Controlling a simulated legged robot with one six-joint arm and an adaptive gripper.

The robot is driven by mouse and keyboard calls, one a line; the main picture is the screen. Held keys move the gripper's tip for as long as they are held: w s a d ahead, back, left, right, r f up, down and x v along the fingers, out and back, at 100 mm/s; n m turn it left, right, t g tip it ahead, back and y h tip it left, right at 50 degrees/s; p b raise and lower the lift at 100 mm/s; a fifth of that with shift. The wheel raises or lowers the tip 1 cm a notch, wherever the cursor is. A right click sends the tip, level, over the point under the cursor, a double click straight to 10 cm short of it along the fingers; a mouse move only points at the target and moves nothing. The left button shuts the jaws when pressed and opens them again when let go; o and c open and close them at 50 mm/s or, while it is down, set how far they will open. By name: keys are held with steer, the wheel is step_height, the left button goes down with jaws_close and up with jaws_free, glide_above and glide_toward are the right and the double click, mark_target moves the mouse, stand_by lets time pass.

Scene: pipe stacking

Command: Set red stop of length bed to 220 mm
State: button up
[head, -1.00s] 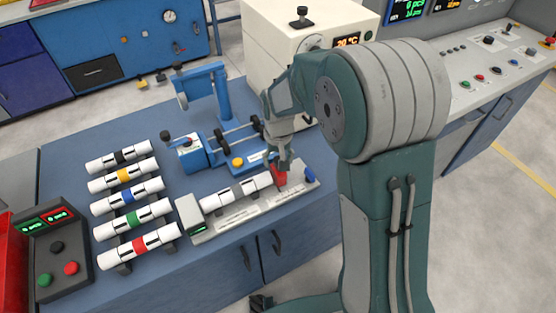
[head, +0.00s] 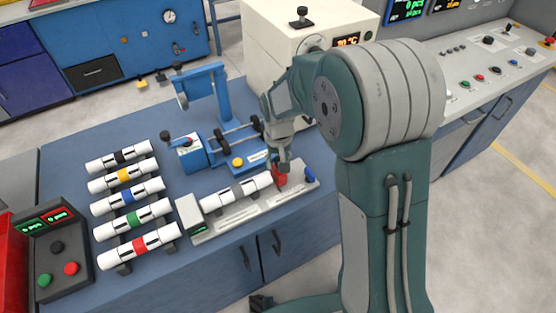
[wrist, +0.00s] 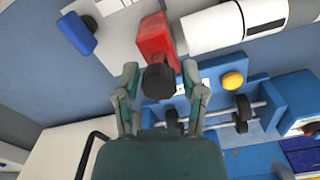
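The length bed (head: 252,209) is a light grey rail at the front of the blue bench. Its red stop (head: 280,180) stands towards the right end, and shows in the wrist view (wrist: 157,37) with a black knob (wrist: 158,80). A white pipe with grey bands (head: 236,191) lies along the bed, its right end close to the stop; I cannot tell whether they touch. My gripper (wrist: 160,72) is at the stop, its fingers apart on either side of the knob, with small gaps visible. The bed's small green display (head: 199,230) is too small to read.
A blue block (head: 310,174) sits at the bed's right end. Behind the bed stands a blue roller fixture (head: 226,150) with a yellow button (head: 237,162). Several banded pipes (head: 128,205) lie on a rack to the left, beside a button box (head: 58,262).

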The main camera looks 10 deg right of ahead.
steer(key=shift+r, duration=0.1)
step_height(320, 180, up, 10)
steer(key=shift+w+a+r, duration=0.1)
steer(key=shift+r, duration=0.8)
steer(key=s+d+r+t, duration=0.2)
steer(key=s+d, duration=0.1)
steer(key=s, duration=0.4)
steer(key=s+d+r+t, duration=0.1)
steer(key=s+d+r, duration=0.2)
steer(key=s, duration=0.5)
steer(key=s+d+r+m+t, duration=0.1)
steer(key=s+d+r+t, duration=0.1)
steer(key=s, duration=0.5)
steer(key=shift+s+d+r+t, duration=0.3)
steer(key=shift+d+r, duration=0.45)
